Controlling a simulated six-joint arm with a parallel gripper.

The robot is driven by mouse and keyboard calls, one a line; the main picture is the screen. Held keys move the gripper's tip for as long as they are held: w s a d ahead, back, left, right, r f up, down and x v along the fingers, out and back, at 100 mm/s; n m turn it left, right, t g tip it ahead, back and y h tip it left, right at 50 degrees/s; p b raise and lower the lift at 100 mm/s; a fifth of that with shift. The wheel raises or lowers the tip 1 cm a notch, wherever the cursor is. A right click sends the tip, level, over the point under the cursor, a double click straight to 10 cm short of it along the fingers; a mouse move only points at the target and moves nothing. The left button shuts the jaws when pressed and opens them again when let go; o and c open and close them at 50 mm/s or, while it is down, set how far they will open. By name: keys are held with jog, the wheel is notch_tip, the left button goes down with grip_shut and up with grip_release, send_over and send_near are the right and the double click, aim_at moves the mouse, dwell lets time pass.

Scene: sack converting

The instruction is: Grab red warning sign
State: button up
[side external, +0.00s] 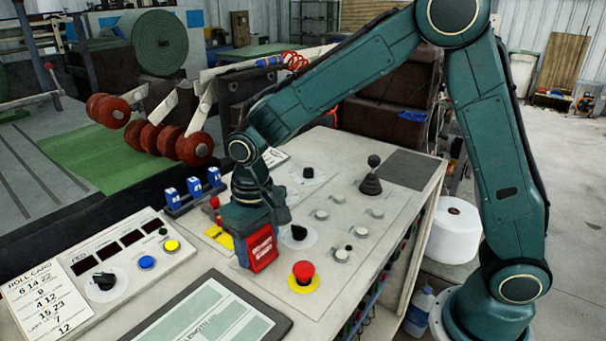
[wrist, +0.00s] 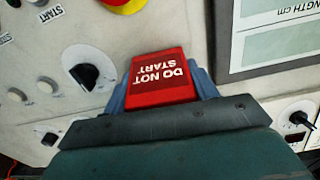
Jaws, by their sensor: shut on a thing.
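The red warning sign (side external: 263,249) is held in my gripper (side external: 253,238) above the sloped control panel. In the wrist view the sign (wrist: 160,80) shows white "DO NOT START" lettering, upside down. My gripper (wrist: 160,92) is shut on it, with a finger on each side. Whether the sign touches the panel below it cannot be told.
A red emergency button (side external: 303,271) on a yellow base is right of the sign. A black knob (side external: 298,232) is behind it. A tablet (side external: 215,315) lies in front, and a joystick (side external: 372,178) stands farther back. Blue switches (side external: 194,188) line the left edge.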

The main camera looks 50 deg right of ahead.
notch_tip(320, 180, up, 20)
jog(key=shift+f, duration=0.15)
dwell(0.4)
jog(key=shift+d, duration=0.1)
dwell(0.5)
